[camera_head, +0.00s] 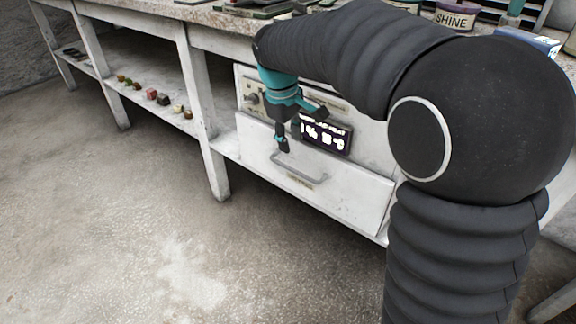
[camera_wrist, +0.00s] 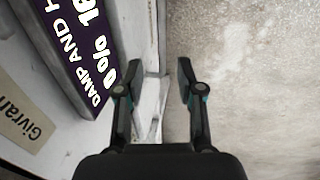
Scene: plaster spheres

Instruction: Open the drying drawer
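The drying drawer (camera_head: 345,197) is a white front low in the cabinet under the bench, with a grey bar handle (camera_head: 298,174) across it. It looks flush with the cabinet. My gripper (camera_head: 300,130) is in front of the cabinet, above the handle and near the dark display, pointing down. In the wrist view, its two fingers (camera_wrist: 158,78) are apart with nothing held between them. A pale edge of the cabinet or drawer runs between and behind the fingers. I cannot make out the handle clearly there.
A dark display (camera_head: 326,137) with white text sits above the drawer; it also shows in the wrist view (camera_wrist: 82,40). A knob (camera_head: 251,98) is at its left. Small coloured pieces (camera_head: 150,95) lie on the low shelf. The concrete floor (camera_head: 130,230) before the drawer is clear.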

